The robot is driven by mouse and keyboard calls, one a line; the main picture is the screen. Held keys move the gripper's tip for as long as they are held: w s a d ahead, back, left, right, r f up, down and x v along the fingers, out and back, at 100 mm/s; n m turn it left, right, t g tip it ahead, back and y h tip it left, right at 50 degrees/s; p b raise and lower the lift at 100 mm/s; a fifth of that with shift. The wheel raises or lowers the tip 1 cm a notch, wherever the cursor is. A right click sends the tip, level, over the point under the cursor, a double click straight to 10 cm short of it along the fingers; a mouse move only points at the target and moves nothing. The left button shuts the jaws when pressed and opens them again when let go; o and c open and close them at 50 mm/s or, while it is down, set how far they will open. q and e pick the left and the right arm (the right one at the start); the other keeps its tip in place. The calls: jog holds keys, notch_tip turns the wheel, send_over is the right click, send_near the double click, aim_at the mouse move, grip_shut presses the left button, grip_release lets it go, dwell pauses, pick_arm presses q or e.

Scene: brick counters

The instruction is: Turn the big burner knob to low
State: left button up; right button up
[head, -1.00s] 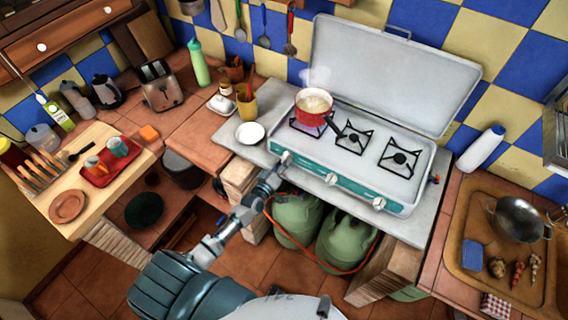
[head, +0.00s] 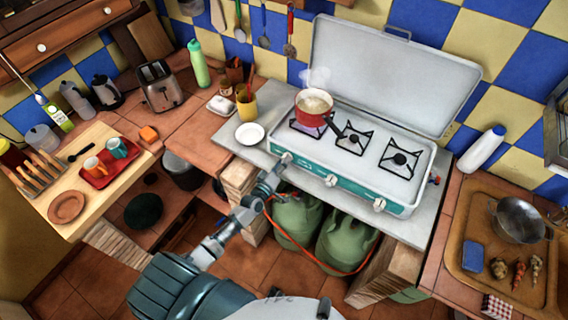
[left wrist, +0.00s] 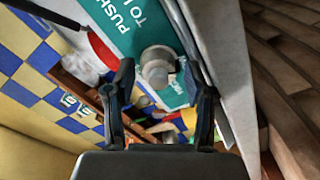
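The camping stove (head: 325,175) stands on the counter with its lid up. Its teal front panel carries three pale knobs: left (head: 287,158), middle (head: 331,180) and right (head: 379,205). A red pot (head: 313,118) steams on the left burner. My left gripper (head: 276,170) is at the left knob. In the left wrist view, a round grey knob (left wrist: 157,66) lies between the two fingertips of the left gripper (left wrist: 162,75). The fingers are apart, with gaps on both sides of the knob. My right gripper is not in view.
Green gas bottles (head: 345,238) with an orange hose (head: 318,261) stand below the stove. A white plate (head: 250,133) and a yellow cup (head: 246,105) sit left of the stove. A wooden tray (head: 480,262) lies on the right counter.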

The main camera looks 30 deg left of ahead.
pick_arm(q)
jog(key=shift+s+a+f, duration=0.1)
jog(key=shift+s+f, duration=0.05)
jog(key=shift+s, duration=0.35)
jog(key=s+a, duration=0.1)
jog(key=s, duration=1)
jog(key=s+d+f+m+g, duration=0.1)
jog(key=s+f+m+g, duration=0.45)
jog(key=f, duration=0.95)
jog(key=s+f+m+g, duration=0.1)
jog(key=s+f+g, duration=0.2)
jog(key=s+f, duration=0.9)
jog(key=s+d+f+m+g, duration=0.2)
jog(key=s+f, duration=0.4)
jog(key=s, duration=0.2)
jog(key=s+d+f+m+g, duration=0.2)
jog(key=s+f+g, duration=0.1)
jog(key=s+f, duration=0.4)
jog(key=s+d+f+m+g+y, duration=0.1)
jog(key=s+f+m+g, duration=0.1)
jog(key=s+f, duration=0.4)
jog(key=s+g, duration=0.1)
jog(key=s, duration=0.2)
jog(key=shift+d+f+m, duration=0.2)
jog(key=shift+d+m, duration=0.15)
jog(key=shift+d, duration=0.05)
